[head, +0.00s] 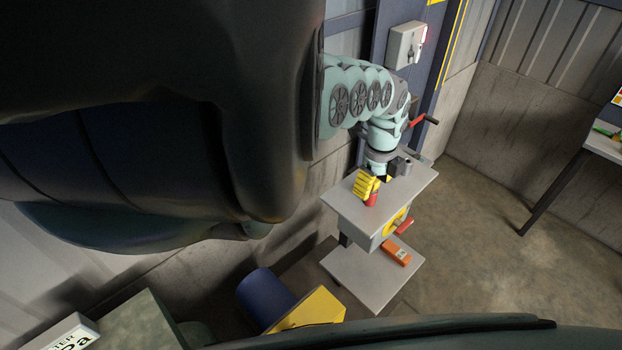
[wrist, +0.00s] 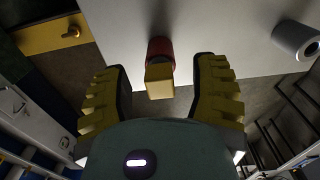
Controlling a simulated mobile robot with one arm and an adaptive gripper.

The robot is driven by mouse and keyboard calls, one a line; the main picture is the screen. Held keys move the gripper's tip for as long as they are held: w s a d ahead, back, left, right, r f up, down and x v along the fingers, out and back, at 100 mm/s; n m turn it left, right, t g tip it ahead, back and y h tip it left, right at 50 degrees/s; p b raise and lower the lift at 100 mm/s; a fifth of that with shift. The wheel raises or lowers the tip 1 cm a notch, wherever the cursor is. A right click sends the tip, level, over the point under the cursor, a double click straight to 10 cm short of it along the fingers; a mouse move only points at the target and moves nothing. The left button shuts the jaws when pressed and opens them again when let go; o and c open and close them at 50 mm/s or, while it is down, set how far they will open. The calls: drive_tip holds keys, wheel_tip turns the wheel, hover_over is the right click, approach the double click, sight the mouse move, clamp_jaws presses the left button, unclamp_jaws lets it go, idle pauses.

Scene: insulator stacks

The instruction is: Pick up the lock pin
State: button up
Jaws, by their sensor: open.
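A small piece with a red body and a yellow block end, which looks like the lock pin (wrist: 158,82), shows in the wrist view between my two yellow fingers, with space on both sides. My gripper (head: 369,186) is open, reaching down over this table. The fingers do not appear to touch the piece. How its far end sits on the table is hidden.
A grey cylinder (wrist: 297,39) stands on the tabletop beside the gripper. An orange box (head: 396,252) lies on the lower shelf. A wall is close behind; open floor lies to the right.

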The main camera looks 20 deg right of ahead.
clamp_jaws()
idle(0.6)
